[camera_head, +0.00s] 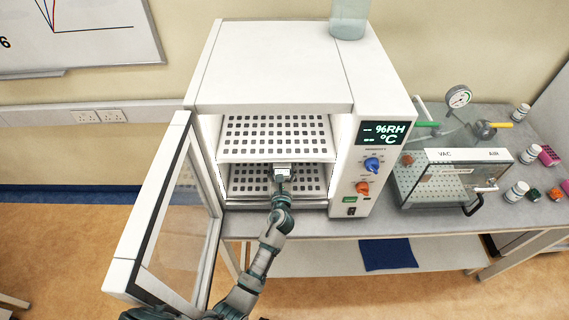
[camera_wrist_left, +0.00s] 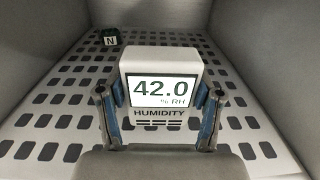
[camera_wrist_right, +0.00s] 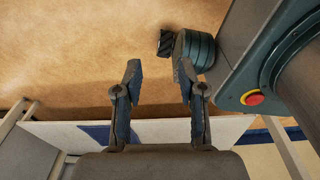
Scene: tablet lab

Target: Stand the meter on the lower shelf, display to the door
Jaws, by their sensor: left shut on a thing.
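The white meter (camera_wrist_left: 165,62) fills the middle of the left wrist view, upright, its lit display reading 42.0 % RH above the word HUMIDITY. The display faces my wrist camera, on the side of the door opening. My left gripper (camera_wrist_left: 160,97) is shut on the meter, one finger on each side. In the head view the meter (camera_head: 283,167) is inside the chamber, over the perforated lower shelf (camera_head: 247,181). I cannot tell whether its base touches the shelf. The glazed door (camera_head: 133,232) stands open to the left. My right gripper (camera_wrist_right: 160,78) is open and empty, outside the chamber.
The upper shelf (camera_head: 275,135) is close above my left gripper. A small dark block marked N (camera_wrist_left: 110,36) sits at the back left of the lower shelf. A clear vacuum box (camera_head: 430,190) stands on the bench to the right, with several small bottles beyond.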

